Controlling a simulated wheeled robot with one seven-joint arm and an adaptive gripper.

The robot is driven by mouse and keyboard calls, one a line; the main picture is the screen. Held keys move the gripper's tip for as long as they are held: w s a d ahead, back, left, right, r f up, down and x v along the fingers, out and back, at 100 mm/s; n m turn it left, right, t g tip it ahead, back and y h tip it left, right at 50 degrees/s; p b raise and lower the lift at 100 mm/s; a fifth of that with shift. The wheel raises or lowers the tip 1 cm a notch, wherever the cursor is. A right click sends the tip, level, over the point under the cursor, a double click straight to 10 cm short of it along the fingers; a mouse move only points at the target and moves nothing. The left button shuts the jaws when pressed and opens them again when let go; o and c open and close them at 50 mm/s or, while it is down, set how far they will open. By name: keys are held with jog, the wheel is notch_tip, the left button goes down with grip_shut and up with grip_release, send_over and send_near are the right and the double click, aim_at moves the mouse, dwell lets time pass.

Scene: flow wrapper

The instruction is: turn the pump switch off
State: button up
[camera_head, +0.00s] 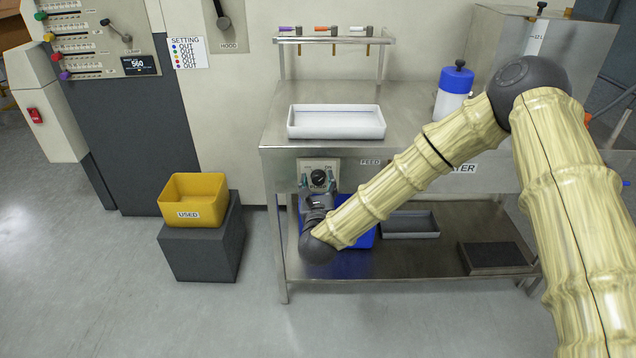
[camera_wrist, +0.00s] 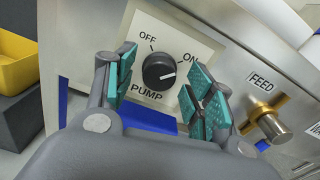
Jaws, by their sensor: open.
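The pump switch is a round black knob (camera_wrist: 158,71) on a pale plate (camera_wrist: 183,35) marked OFF, ON and PUMP. In the wrist view its white mark points right, towards the ON side and away from OFF. The knob also shows in the head view (camera_head: 318,177), on the table's front panel. My gripper (camera_wrist: 161,64) is open, with one teal-padded finger on each side of the knob. A gap shows between the knob and each finger. I cannot tell how far the fingertips are from the plate. In the head view my gripper (camera_head: 318,188) is just below the knob.
A brass knob labelled FEED (camera_wrist: 269,121) sits right of the plate. A white tray (camera_head: 336,134) and a blue-lidded bottle (camera_head: 453,104) stand on the table. A blue bin (camera_head: 362,238) is on the shelf below. A yellow USED bin (camera_head: 194,190) stands left, on a grey block (camera_head: 190,255).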

jog(key=shift+w, duration=0.6)
jog(key=c, duration=1)
